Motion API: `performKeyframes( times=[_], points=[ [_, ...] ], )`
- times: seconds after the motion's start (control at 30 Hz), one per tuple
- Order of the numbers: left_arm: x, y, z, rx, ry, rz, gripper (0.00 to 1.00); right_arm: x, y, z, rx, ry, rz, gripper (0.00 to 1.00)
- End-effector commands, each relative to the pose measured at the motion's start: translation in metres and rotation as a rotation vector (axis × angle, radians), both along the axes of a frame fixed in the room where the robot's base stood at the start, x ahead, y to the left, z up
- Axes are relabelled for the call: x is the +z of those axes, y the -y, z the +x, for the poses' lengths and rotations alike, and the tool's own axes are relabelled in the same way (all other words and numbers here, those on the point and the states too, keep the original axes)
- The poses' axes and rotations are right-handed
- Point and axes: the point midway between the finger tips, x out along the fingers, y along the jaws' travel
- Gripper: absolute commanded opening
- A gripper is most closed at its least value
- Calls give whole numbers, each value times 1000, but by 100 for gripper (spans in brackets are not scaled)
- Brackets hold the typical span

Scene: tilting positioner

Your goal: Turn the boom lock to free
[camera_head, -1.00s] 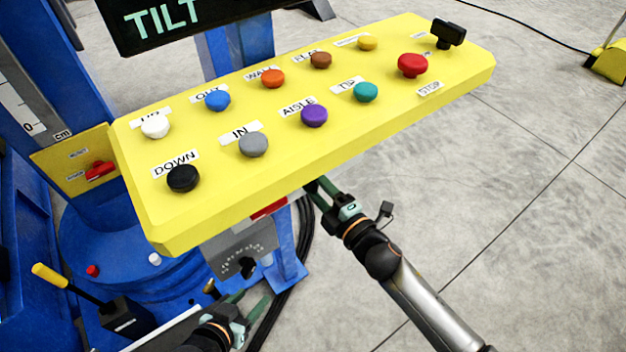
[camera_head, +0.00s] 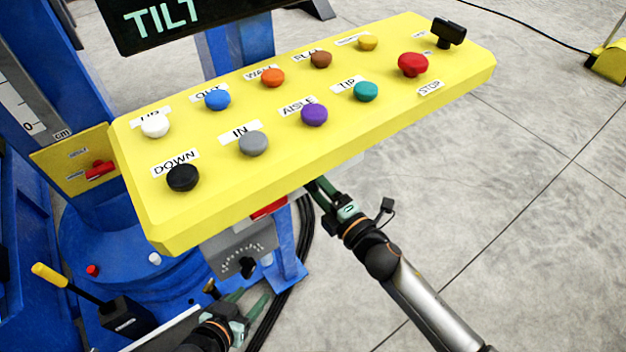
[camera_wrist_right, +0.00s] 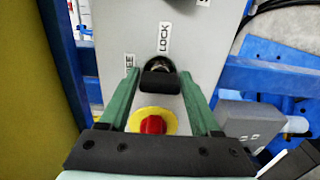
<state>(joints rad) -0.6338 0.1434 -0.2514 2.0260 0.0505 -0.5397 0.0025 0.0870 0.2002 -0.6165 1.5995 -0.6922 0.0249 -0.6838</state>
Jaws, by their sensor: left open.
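The boom lock shows in the right wrist view as a black knob (camera_wrist_right: 159,79) on a grey panel (camera_wrist_right: 110,30). The knob's pointing direction is hard to tell. My right gripper (camera_wrist_right: 160,76) is open, with one green finger on either side of the knob and small gaps visible. In the head view, my right gripper (camera_head: 317,186) reaches under the yellow console, its fingertips hidden. My left gripper (camera_head: 250,298) is open and empty below the console.
The yellow console (camera_head: 330,130) with several coloured buttons covers the space above both grippers. A red knob on a yellow disc (camera_wrist_right: 152,125) sits between the right fingers, nearer the palm. A grey box (camera_wrist_right: 248,122) is right of the panel. Open floor lies to the right.

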Motion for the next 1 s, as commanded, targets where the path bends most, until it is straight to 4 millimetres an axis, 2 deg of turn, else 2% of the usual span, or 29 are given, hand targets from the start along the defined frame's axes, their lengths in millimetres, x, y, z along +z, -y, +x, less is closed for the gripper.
performKeyframes(
  times=[0.03,0.17,0.53,1.0],
  points=[
    [0,0,0,0,0,0,57,0,0,0,0,-1,1,71],
    [0,0,0,1,-1,1,57,0,0,0,0,-1,2,85],
    [-1,-1,-1,0,-4,2,57,0,5,-6,-1,-3,2,85],
    [-1,0,-1,-1,-6,2,57,-2,56,-77,-1,-5,0,85]
  ],
)
